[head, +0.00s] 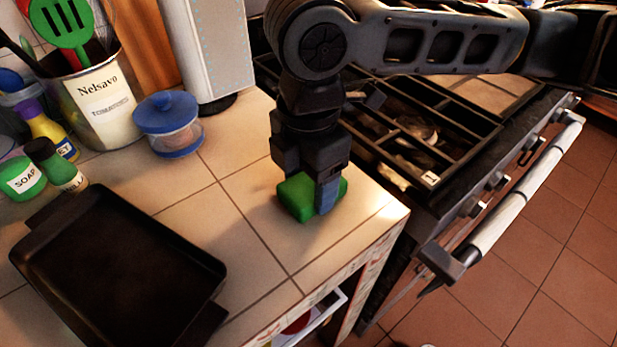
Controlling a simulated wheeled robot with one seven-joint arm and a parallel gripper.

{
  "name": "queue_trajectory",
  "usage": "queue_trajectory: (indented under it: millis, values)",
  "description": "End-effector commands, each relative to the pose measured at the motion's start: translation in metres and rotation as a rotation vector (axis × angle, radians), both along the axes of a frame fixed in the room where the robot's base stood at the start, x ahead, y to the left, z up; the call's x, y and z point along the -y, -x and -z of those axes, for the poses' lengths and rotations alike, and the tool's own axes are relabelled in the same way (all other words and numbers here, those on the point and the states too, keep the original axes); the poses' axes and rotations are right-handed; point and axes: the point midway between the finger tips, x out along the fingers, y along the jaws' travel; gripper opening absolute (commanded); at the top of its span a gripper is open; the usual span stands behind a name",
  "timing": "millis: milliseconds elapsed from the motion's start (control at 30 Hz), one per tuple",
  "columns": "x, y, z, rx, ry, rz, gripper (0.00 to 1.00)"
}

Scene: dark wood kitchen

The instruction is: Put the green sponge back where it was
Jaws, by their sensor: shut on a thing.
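The green sponge (296,196) is at the right part of the tiled counter, near its front right corner, beside the stove. My gripper (322,194) points straight down and is shut on the sponge, with one blue-grey finger in front of it. The sponge appears at or very near the counter surface; I cannot tell whether it touches. The far finger is hidden behind the sponge and the gripper body.
A black baking tray (120,262) lies at the front left. The stove (440,130) adjoins on the right. An open drawer (322,318) shows below. Bare tiles lie between tray and sponge.

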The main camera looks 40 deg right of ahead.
Motion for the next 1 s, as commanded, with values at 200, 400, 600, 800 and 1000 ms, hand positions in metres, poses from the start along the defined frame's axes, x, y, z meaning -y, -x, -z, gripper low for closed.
queue_trajectory:
  millis: [200,400,600,800,1000]
  values:
    - [0.000,0.000,0.000,0.000,0.000,0.000,0.36]
    - [0.000,0.000,0.003,0.000,0.000,0.001,0.71]
    - [0.000,0.000,0.003,0.000,0.000,0.001,0.90]
    - [0.000,0.000,0.002,0.000,0.000,0.001,0.90]
    - [0.000,0.000,-0.011,0.001,0.000,0.000,0.90]
